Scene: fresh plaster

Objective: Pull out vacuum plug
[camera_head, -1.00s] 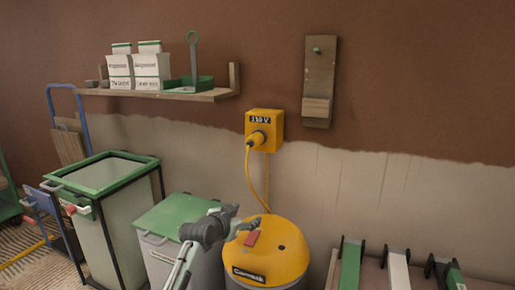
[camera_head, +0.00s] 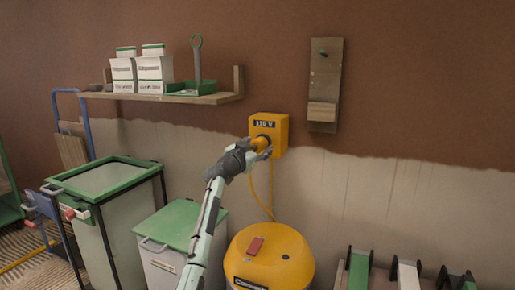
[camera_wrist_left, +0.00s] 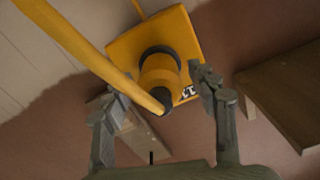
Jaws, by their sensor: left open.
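The yellow vacuum plug (camera_head: 262,143) sits in the yellow 110 V socket box (camera_head: 281,134) on the wall. In the left wrist view the plug (camera_wrist_left: 160,82) has a dark collar against the box (camera_wrist_left: 186,40), and its yellow cable runs to the upper left. My left gripper (camera_head: 261,150) is at the plug in the head view and partly hides it. In the left wrist view its fingers (camera_wrist_left: 160,98) are spread apart, with the plug's end between them. The yellow vacuum (camera_head: 268,258) stands below with a red switch on top. My right gripper is not in view.
A wooden shelf (camera_head: 205,98) with boxes and a green tray is left of the socket. A wooden wall board (camera_head: 324,85) hangs to the right. Green-topped bins (camera_head: 184,222) stand below left, and a rack (camera_head: 407,275) is at bottom right.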

